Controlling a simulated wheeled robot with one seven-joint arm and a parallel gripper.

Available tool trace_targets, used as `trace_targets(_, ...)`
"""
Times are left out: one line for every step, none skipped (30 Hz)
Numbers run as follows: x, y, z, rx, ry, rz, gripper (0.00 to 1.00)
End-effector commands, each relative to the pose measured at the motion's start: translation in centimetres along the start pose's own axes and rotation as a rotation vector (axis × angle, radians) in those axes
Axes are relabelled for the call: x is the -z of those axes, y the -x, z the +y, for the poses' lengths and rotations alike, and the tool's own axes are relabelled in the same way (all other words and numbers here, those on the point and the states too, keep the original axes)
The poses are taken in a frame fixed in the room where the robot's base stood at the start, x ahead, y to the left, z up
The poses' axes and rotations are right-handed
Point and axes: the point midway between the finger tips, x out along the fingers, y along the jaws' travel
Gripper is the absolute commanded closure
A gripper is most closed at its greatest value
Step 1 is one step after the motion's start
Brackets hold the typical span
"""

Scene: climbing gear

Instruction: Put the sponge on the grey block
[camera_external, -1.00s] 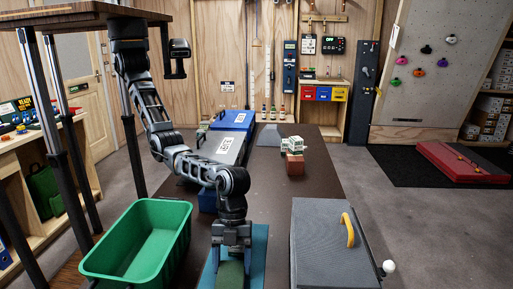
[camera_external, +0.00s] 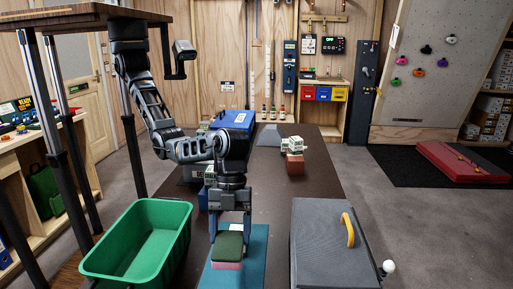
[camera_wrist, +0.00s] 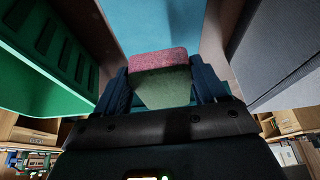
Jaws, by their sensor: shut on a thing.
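The sponge (camera_external: 229,246), green on one side and pink on the other, is held between the fingers of my gripper (camera_external: 230,238). It appears above the blue mat (camera_external: 254,245); the exact gap is hard to tell. In the wrist view, the sponge (camera_wrist: 162,88) fills the space between both fingers (camera_wrist: 163,86), with its pink part farther out. A grey, sloped-sided block (camera_external: 268,136) stands at the far end of the dark table, well beyond my gripper. A large grey box (camera_external: 325,240) with a yellow handle stands to the right of the mat.
A green open bin (camera_external: 135,243) stands left of the mat. A reddish block (camera_external: 294,165) with pale green-and-white pieces (camera_external: 292,145) on top stands mid-table, near the grey block. A blue case (camera_external: 235,120) lies at the back left. The dark table (camera_external: 285,195) is bare in the middle.

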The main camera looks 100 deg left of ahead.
Motion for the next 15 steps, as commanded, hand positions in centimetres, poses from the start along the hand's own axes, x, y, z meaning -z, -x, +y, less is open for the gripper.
trace_targets(0.1, 0.1, 0.0, 0.000, 0.000, 0.000, 0.57)
trace_targets(0.1, 0.3, 0.0, 0.001, 0.000, 0.001, 0.57)
trace_targets(0.3, 0.6, -0.1, 0.002, 0.000, 0.002, 0.57)
trace_targets(0.5, 1.1, -0.1, 0.003, 0.000, 0.003, 0.57)
trace_targets(0.7, 1.6, -0.1, 0.004, 0.000, 0.004, 0.57)
trace_targets(1.1, 2.5, -0.2, 0.005, 0.000, 0.005, 0.57)
trace_targets(1.4, 3.4, -0.2, 0.006, 0.000, 0.005, 0.57)
trace_targets(1.7, 4.0, -0.2, 0.005, -0.001, 0.004, 0.57)
trace_targets(2.2, 5.2, -0.2, 0.006, -0.002, 0.006, 0.57)
trace_targets(2.6, 6.2, -0.1, 0.006, -0.002, 0.006, 0.57)
trace_targets(2.9, 6.8, -0.1, 0.004, -0.001, 0.005, 0.57)
trace_targets(3.3, 7.9, -0.1, 0.005, -0.001, 0.005, 0.57)
trace_targets(3.7, 8.8, -0.1, 0.005, -0.002, 0.005, 0.57)
trace_targets(3.9, 9.2, -0.1, 0.004, -0.001, 0.004, 0.57)
trace_targets(4.2, 10.1, -0.1, 0.004, -0.001, 0.004, 0.57)
